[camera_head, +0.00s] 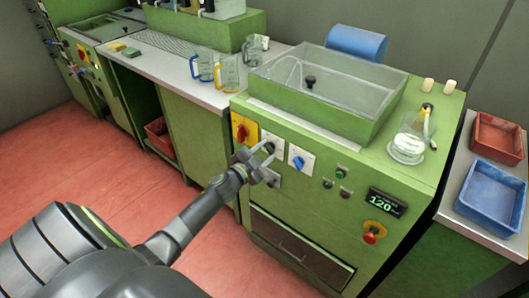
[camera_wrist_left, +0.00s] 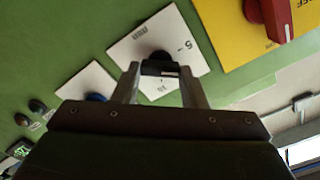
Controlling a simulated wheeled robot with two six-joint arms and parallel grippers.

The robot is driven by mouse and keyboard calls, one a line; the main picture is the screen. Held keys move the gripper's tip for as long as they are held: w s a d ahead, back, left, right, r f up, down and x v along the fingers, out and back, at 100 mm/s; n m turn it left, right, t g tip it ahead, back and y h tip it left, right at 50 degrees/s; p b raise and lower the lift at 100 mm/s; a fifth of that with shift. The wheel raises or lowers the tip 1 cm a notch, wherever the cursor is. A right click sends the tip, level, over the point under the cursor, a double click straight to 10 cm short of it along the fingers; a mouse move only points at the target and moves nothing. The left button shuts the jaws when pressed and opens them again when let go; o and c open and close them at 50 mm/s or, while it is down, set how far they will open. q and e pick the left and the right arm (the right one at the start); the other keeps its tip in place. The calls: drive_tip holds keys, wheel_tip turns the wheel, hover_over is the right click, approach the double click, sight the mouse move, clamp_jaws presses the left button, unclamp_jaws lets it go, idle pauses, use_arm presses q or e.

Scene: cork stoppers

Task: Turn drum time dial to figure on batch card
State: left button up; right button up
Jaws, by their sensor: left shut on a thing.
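A black dial knob sits on a white plate (camera_head: 279,149) on the green machine's front, between the red switch and a blue knob. In the left wrist view the black knob (camera_wrist_left: 158,59) is between the fingertips of my left gripper (camera_wrist_left: 160,70), on a white plate (camera_wrist_left: 128,53) with small printed figures; a 5- or 6-like one shows beside it. My left gripper (camera_head: 268,157) is shut on this knob in the head view too, hiding part of it. Its pointer and the label are not readable. No batch card is clearly readable. My right gripper is not in view.
A red switch on a yellow plate (camera_head: 243,130) is left of the dial; a blue knob on a white plate (camera_head: 299,159) is right. A display (camera_head: 387,203) reads 120. An emergency button (camera_head: 371,235) is below. A clear-walled basin (camera_head: 325,88) and a glass flask (camera_head: 407,147) stand on top.

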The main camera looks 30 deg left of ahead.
use_arm(q)
drive_tip(key=m, duration=0.3)
drive_tip(key=shift+f+m, duration=0.1)
drive_tip(key=shift+m, duration=0.3)
drive_tip(key=m+b, duration=0.1)
drive_tip(key=m, duration=0.2)
drive_tip(key=shift+f+m, duration=0.1)
drive_tip(key=shift+m, duration=0.2)
drive_tip(key=m, duration=0.3)
drive_tip(key=shift+m, duration=0.3)
drive_tip(key=m+b, duration=0.1)
drive_tip(key=m, duration=0.3)
drive_tip(key=shift+f+m, duration=0.15)
drive_tip(key=shift+m, duration=0.15)
drive_tip(key=m+b, duration=0.1)
drive_tip(key=m, duration=0.5)
drive_tip(key=shift+f, duration=0.1)
drive_tip(key=m+b, duration=0.1)
drive_tip(key=m, duration=0.5)
drive_tip(key=shift+a+m, duration=0.1)
drive_tip(key=shift+m, duration=0.2)
drive_tip(key=o, duration=1)
